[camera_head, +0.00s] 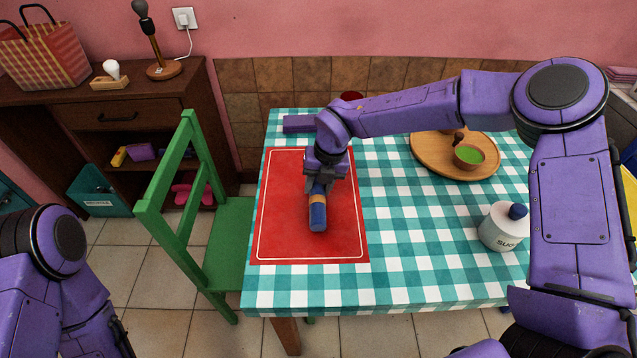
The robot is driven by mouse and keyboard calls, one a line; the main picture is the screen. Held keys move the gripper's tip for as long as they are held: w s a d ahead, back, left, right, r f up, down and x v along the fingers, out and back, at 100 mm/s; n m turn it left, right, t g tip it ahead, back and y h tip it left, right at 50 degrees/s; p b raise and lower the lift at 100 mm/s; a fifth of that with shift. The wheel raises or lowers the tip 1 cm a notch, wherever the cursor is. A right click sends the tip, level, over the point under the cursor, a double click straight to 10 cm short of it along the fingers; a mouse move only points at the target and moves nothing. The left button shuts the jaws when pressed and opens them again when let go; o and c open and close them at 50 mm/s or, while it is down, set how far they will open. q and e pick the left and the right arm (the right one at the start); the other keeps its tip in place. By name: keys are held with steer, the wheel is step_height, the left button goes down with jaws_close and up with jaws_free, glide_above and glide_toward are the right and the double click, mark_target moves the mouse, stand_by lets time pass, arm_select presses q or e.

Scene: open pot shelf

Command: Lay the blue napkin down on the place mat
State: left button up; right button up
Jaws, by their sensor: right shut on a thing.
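The red place mat (280,215) with a white border line lies on the checked tablecloth at the table's left side. The blue napkin (318,219) is rolled up with a tan band around it. My right gripper (319,187) is shut on the napkin's far part, over the middle of the mat. The napkin's near end points toward the front edge of the table. Whether the napkin touches the mat or is just above it, I cannot tell. My left arm shows at the lower left, but its gripper is out of view.
A round wooden tray (430,160) with a green-filled bowl (468,156) stands at the back right. A white sugar jar (503,228) is at the right. A purple block-like thing (299,124) lies behind the mat. A green chair (222,230) stands at the left edge.

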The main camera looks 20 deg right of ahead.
steer(key=shift+f, duration=0.4)
steer(key=o, duration=1.1)
steer(key=shift+r, duration=0.1)
steer(key=v, duration=1.3)
steer(key=shift+a+r, duration=0.1)
steer(key=shift+a, duration=0.05)
